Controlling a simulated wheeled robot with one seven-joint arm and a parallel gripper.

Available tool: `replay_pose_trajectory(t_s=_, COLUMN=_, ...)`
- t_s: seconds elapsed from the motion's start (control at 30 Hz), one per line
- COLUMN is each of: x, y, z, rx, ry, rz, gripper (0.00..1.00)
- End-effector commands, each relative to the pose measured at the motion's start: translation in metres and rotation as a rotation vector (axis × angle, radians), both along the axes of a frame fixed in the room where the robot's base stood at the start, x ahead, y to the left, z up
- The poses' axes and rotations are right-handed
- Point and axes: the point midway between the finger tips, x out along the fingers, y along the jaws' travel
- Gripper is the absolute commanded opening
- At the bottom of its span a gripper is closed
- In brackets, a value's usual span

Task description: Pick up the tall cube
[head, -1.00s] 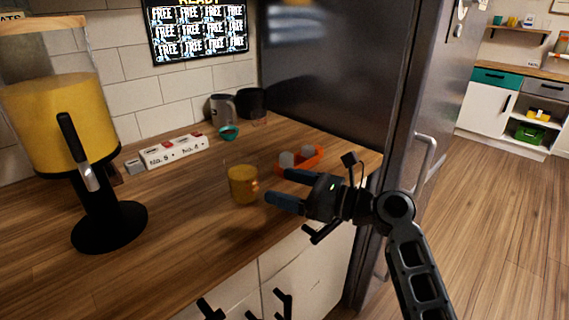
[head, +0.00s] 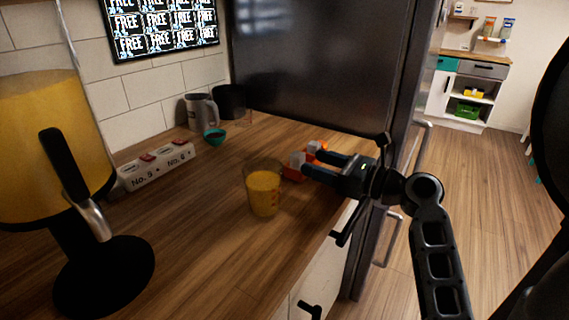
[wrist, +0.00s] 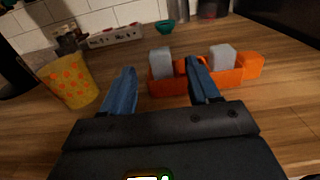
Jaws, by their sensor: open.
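An orange holder (wrist: 205,85) stands on the wooden counter with two grey blocks in it. The left grey block (wrist: 160,62) looks the taller one. The other grey block (wrist: 222,56) sits to its right. My gripper (wrist: 160,70) is open and empty, with blue fingers pointing at the holder. In the wrist view the taller block shows between the fingertips, apparently beyond them; the right finger overlaps part of the holder. In the head view my gripper (head: 311,162) is at the holder's right side and partly hides it; a grey block (head: 296,159) shows beside the fingertips.
A glass of orange drink (head: 264,192) stands close to the left of the gripper. A dark fridge (head: 320,70) rises behind the holder.

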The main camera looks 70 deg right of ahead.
Motion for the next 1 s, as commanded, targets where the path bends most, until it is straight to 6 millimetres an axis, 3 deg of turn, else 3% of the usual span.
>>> replay_pose_trajectory(t_s=0.17, x=0.005, y=-0.003, z=0.001, rx=0.0, ry=-0.002, rz=-0.005, gripper=0.61)
replay_pose_trajectory(t_s=0.7, x=0.067, y=-0.017, z=0.006, rx=0.0, ry=-0.001, rz=-0.004, gripper=0.61)
replay_pose_trajectory(t_s=1.0, x=0.074, y=-0.018, z=0.005, rx=0.0, ry=0.0, rz=-0.006, gripper=0.61)
